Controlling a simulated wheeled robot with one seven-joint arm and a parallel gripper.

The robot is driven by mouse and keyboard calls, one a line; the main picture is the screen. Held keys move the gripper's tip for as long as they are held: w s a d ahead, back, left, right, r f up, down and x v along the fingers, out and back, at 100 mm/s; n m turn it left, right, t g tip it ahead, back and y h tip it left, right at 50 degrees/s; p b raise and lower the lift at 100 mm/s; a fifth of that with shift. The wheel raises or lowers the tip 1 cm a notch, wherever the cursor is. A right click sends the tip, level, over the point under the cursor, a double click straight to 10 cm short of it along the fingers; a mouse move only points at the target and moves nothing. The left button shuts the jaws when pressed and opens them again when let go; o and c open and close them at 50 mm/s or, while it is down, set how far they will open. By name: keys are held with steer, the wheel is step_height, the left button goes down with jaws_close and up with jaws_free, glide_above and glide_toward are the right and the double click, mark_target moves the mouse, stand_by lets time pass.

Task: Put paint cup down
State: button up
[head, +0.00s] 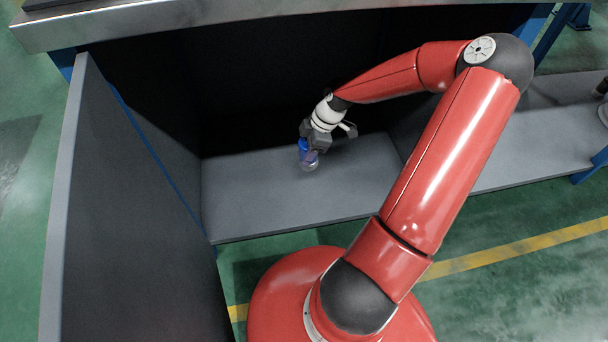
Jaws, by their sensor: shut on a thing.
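The paint cup (304,148) shows as a small blue body with a clear, pale lower end, near the middle of the head view. My gripper (311,155) reaches down from the wrist and is shut on the cup. The cup is over the grey shelf (255,205), in its left bay. From this view I cannot tell whether the cup's bottom touches the shelf or hangs just above it. The dark fingers hide part of the cup.
A tall grey panel (130,210) stands left of the bay, and a dark wall closes its back. A metal-edged bench top (200,22) overhangs above. The shelf is bare around the cup. It continues right past a dark divider (395,115).

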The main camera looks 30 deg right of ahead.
step_height(320, 180, down, 14)
steer(key=b, duration=0.3)
steer(key=shift+r, duration=0.2)
steer(key=shift+f, duration=0.15)
steer(key=o, duration=1.2)
steer(key=p+v, duration=0.3)
steer(key=v, duration=0.9)
